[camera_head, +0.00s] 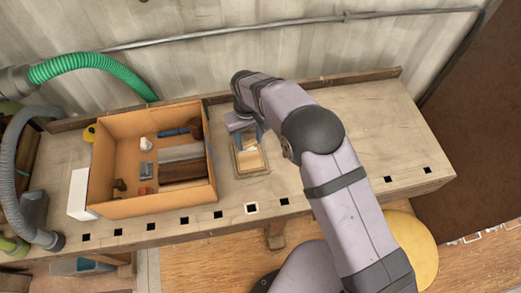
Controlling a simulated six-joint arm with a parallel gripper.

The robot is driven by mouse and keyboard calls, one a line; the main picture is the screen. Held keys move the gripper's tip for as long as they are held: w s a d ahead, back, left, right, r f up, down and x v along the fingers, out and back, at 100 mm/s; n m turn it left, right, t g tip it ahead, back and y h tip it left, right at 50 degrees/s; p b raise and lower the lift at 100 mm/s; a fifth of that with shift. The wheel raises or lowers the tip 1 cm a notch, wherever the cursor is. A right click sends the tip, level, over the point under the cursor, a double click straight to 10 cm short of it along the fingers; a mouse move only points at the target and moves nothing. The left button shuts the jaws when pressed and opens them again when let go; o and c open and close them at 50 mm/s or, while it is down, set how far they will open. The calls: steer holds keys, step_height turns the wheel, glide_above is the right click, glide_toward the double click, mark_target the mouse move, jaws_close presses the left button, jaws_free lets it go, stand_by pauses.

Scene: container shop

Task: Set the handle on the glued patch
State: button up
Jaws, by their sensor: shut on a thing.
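My gripper (246,136) is over the far part of a small wooden piece with a raised rim (266,170) on the bench, right of the cardboard box. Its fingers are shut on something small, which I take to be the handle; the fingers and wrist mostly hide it. I cannot tell whether it touches the wooden piece. A small pale spot (251,149) shows just below the fingertips, perhaps the glued patch; it is too small to be sure.
An open cardboard box (150,207) with several tools and wood pieces stands left of the gripper. A white block (80,192) is at its left. The workbench (385,125) is clear at right, with square holes along its front edge. A green hose (90,62) is behind.

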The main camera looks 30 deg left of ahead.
mark_target(247, 142)
steer(key=shift+w+a+r+m, duration=0.35)
steer(key=shift+a+r+m, duration=0.25)
steer(key=shift+r, duration=0.25)
steer(key=shift+w+a+r+m, duration=0.3)
steer(key=shift+a+r+m, duration=0.1)
steer(key=shift+r+m, duration=0.35)
steer(key=shift+f, duration=0.1)
steer(key=shift+f+b, duration=2.2)
steer(key=shift+f, duration=1.2)
steer(key=shift+f+b, duration=0.35)
steer(key=shift+f, duration=0.15)
steer(key=o, duration=1.1)
steer(key=shift+r, duration=0.1)
step_height(247, 142, up, 7)
steer(key=p, duration=0.4)
